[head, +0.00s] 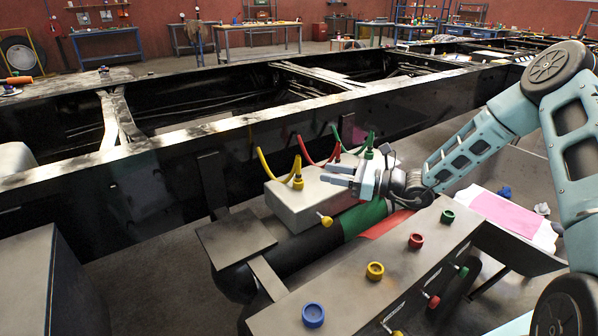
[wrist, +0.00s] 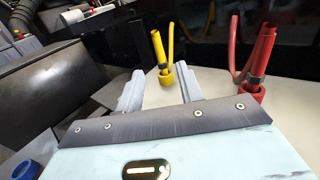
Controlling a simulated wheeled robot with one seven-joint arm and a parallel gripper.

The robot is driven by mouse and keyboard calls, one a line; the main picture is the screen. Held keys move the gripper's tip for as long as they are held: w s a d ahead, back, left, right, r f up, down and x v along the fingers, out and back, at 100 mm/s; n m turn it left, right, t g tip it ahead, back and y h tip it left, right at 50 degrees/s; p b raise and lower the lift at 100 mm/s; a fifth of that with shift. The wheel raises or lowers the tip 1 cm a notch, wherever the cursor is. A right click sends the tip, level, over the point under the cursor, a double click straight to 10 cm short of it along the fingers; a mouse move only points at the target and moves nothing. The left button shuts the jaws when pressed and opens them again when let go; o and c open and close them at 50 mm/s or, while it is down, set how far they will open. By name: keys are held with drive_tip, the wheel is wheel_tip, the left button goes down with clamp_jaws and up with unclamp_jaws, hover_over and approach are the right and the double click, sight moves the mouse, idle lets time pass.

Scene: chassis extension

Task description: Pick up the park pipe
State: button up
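Several coloured pipes stand on a grey box (head: 300,205) beside the chassis. No label shows which one is the park pipe. The yellow pipe (head: 298,172) curves from its fitting to the chassis side; it also shows in the wrist view (wrist: 158,48). The red pipe (head: 337,150) is just behind my gripper and stands to the right in the wrist view (wrist: 264,50). The green pipe (head: 369,144) is farther right. My gripper (head: 333,174) is open and empty above the box. In the wrist view, the yellow fitting (wrist: 166,76) appears beyond and between my fingertips (wrist: 158,78).
A grey bench with blue (head: 313,315), yellow (head: 375,271), red (head: 416,240) and green (head: 447,216) caps stands in front. The long black chassis rail (head: 200,170) runs behind the pipes. A black cylinder (head: 300,250) lies between box and bench.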

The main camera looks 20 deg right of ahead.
sight(299, 183)
drive_tip(key=x, duration=0.9)
drive_tip(key=shift+w+a+f+p, duration=0.1)
drive_tip(key=shift+w+a+p, duration=0.1)
drive_tip(key=shift+p, duration=0.1)
drive_tip(key=shift+s, duration=0.1)
clamp_jaws()
